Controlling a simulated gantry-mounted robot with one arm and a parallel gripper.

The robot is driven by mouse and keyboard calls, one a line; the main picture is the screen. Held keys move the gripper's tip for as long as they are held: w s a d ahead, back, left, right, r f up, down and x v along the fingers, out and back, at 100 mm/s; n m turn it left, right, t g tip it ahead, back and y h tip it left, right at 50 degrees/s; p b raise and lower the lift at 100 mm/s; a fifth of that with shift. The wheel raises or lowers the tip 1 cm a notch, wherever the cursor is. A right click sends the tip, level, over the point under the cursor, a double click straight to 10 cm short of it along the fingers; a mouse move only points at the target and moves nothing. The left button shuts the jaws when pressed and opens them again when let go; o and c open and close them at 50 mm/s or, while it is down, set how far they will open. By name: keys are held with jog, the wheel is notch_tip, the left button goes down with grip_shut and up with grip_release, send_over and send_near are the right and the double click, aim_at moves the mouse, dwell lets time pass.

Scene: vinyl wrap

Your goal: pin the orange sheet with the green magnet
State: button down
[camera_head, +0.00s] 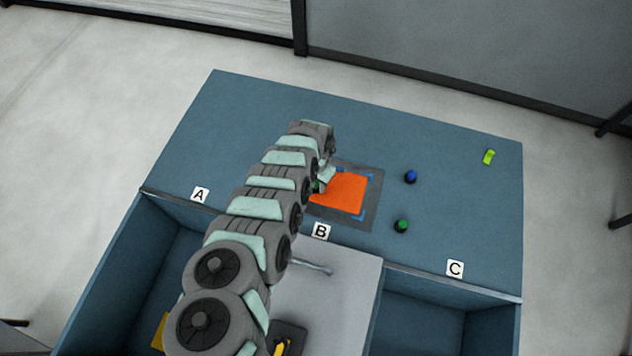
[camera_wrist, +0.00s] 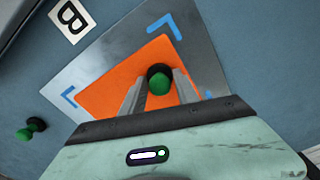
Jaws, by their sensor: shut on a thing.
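The orange sheet (camera_head: 347,192) lies flat on a grey plate (camera_head: 375,190) with blue corner marks, and it also shows in the wrist view (camera_wrist: 110,92). My gripper (camera_wrist: 158,84) is shut on a green magnet (camera_wrist: 159,85) with a black base, over the sheet near one edge. I cannot tell whether the magnet touches the sheet. In the head view my arm hides most of my gripper (camera_head: 319,186). A second green magnet (camera_head: 402,226) stands on the blue top, right of the plate; it also shows in the wrist view (camera_wrist: 30,130).
A blue knob (camera_head: 411,177) stands right of the plate, and a yellow-green object (camera_head: 489,157) lies farther right. Labels A (camera_head: 200,194), B (camera_head: 321,231) and C (camera_head: 455,268) line the front edge. Open compartments lie below A and C.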

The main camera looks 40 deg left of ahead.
jog(key=shift+f, duration=0.1)
dwell(0.3)
jog(key=c, duration=0.8)
grip_release()
jog(key=shift+c, duration=0.2)
jog(key=shift+r, duration=0.2)
notch_tip(320, 180, up, 11)
jog(key=shift+f+p, duration=0.2)
jog(key=shift+p, duration=0.25)
